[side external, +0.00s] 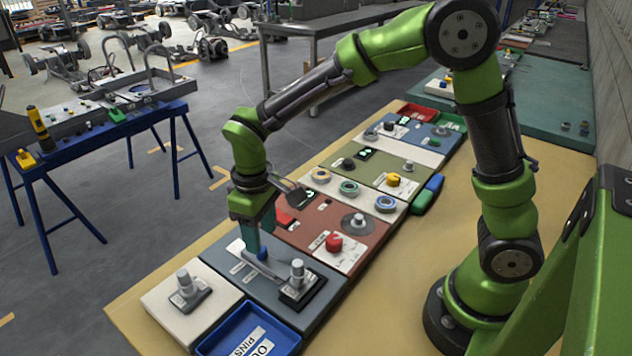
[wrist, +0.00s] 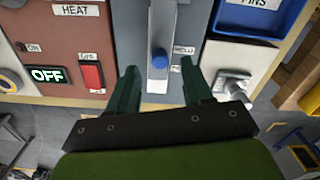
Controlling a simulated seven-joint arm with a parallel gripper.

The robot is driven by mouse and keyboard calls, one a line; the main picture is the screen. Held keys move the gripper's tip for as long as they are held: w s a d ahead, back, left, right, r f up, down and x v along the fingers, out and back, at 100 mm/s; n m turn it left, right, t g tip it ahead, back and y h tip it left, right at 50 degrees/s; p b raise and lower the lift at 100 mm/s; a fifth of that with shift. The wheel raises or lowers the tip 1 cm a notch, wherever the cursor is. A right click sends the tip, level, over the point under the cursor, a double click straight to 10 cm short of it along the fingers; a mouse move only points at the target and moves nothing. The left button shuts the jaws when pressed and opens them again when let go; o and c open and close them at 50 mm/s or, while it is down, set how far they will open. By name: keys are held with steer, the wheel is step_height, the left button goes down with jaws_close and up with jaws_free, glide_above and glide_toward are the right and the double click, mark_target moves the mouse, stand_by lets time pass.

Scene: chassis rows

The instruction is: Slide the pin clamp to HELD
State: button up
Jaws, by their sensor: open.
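The pin clamp appears to be the grey bar with a blue knob (side external: 262,253) on the blue-grey panel (side external: 221,262). In the wrist view, the blue knob (wrist: 159,60) lies on the bar, between and slightly beyond my fingertips. A small HELD label (wrist: 184,50) is right of the knob there. My gripper (side external: 254,236) points down over the panel at the knob. In the wrist view, my gripper (wrist: 159,70) is open, a finger each side of the knob, with gaps showing. Whether the fingertips reach down to the knob's height is unclear.
A metal post on a dark base (side external: 298,280) stands right of the knob. A blue PINS tray (side external: 222,333) and a white block with a metal fitting (side external: 158,298) are in front. The reddish panel behind carries a red knob (side external: 333,242) and a red switch (wrist: 91,75).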

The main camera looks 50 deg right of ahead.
mark_target(263, 249)
step_height(263, 249, up, 13)
stand_by(0.5)
steer(key=s+d+r+m+t+y, duration=0.1)
steer(key=s+d+m+t+y, duration=0.1)
steer(key=s+d+m+t, duration=0.5)
steer(key=s+d, duration=0.3)
steer(key=s, duration=0.4)
steer(key=shift+d, duration=0.15)
